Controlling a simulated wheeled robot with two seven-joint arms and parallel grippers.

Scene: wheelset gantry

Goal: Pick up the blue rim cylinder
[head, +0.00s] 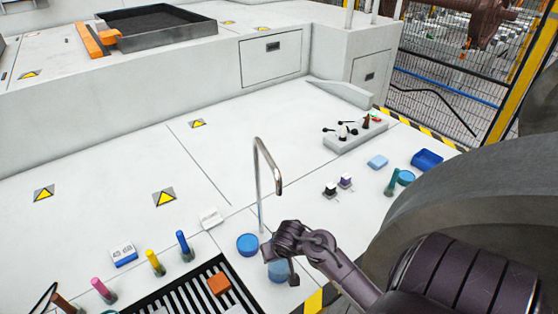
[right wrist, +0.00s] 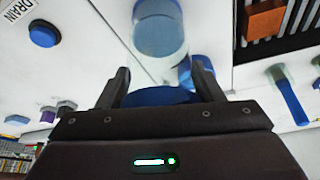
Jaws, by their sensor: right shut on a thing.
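The blue rim cylinder (head: 277,272) shows in the head view as a pale blue, see-through body at my right gripper (head: 281,262), partly covered by the fingers. In the right wrist view, a dark blue curved rim (right wrist: 170,97) lies between the two fingers of my right gripper (right wrist: 163,83). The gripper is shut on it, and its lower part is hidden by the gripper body. I cannot tell whether the cylinder touches the surface. My left gripper is not in view.
A blue round disc (head: 247,244) and a thin metal spout (head: 259,185) stand close to the gripper. An orange block (head: 219,284) lies on the black slotted grate (head: 190,302). Blue, yellow and pink handles stand at the left. The white deck behind is mostly clear.

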